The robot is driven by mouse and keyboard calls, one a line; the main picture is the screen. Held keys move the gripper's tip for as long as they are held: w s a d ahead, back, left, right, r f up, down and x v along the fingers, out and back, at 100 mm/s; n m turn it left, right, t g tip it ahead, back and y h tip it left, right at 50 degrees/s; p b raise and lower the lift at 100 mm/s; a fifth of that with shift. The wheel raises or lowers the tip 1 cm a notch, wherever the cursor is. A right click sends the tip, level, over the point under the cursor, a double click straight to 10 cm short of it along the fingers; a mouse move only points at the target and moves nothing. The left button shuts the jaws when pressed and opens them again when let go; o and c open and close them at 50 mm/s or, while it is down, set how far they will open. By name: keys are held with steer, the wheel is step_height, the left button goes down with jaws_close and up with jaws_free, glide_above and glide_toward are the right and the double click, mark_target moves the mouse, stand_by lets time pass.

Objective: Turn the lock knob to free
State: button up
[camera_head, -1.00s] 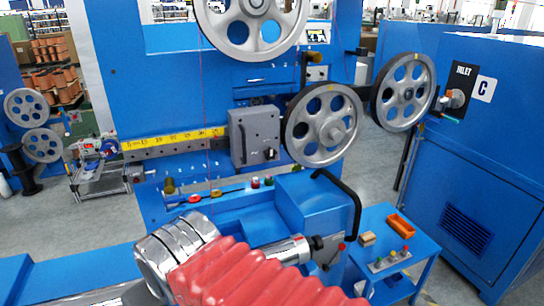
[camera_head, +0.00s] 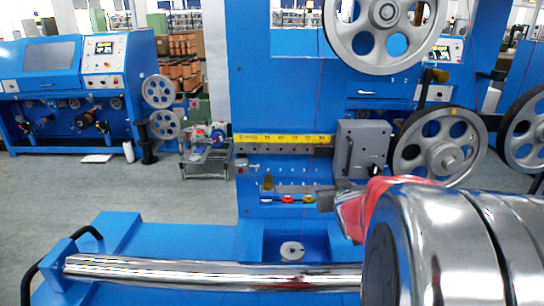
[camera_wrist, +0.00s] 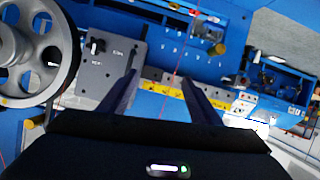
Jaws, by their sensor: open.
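A grey box (camera_head: 362,148) is fixed to the blue machine's front, right of the yellow scale, with a small dark knob near its lower edge; my arm partly covers that area in the head view. In the wrist view the same box (camera_wrist: 112,68) appears upside down, and its black knob (camera_wrist: 97,46) with a pale mark shows at upper left. The lettering beside it is too small to read. My gripper (camera_wrist: 159,78) is open and empty, its fingers apart; the knob lies left of the left finger, outside the gap.
A spoked pulley (camera_head: 440,150) stands right of the box, and a large one (camera_head: 375,28) hangs above. A thin red wire (camera_wrist: 177,65) runs past the yellow scale (camera_head: 285,139). A brass knob (camera_head: 267,183) sits below the scale. A blue ledge (camera_head: 180,245) lies in front.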

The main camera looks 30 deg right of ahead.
mark_target(376, 171)
steer(key=s+d+f+t+h, duration=0.1)
steer(key=s+d, duration=0.3)
steer(key=d, duration=0.4)
steer(key=s+d+f+m+t, duration=0.1)
steer(key=s+d+f+t, duration=0.1)
steer(key=d, duration=0.6)
steer(key=shift+s+d+f+t+h, duration=0.2)
steer(key=shift+s+f+t+h, duration=0.15)
steer(key=shift+s+f, duration=0.55)
steer(key=shift+r, duration=0.1)
steer(key=x, duration=1.3)
steer(key=shift+w+d, duration=0.2)
steer(key=shift+w, duration=0.1)
steer(key=shift+c, duration=0.6)
steer(key=c, duration=0.9)
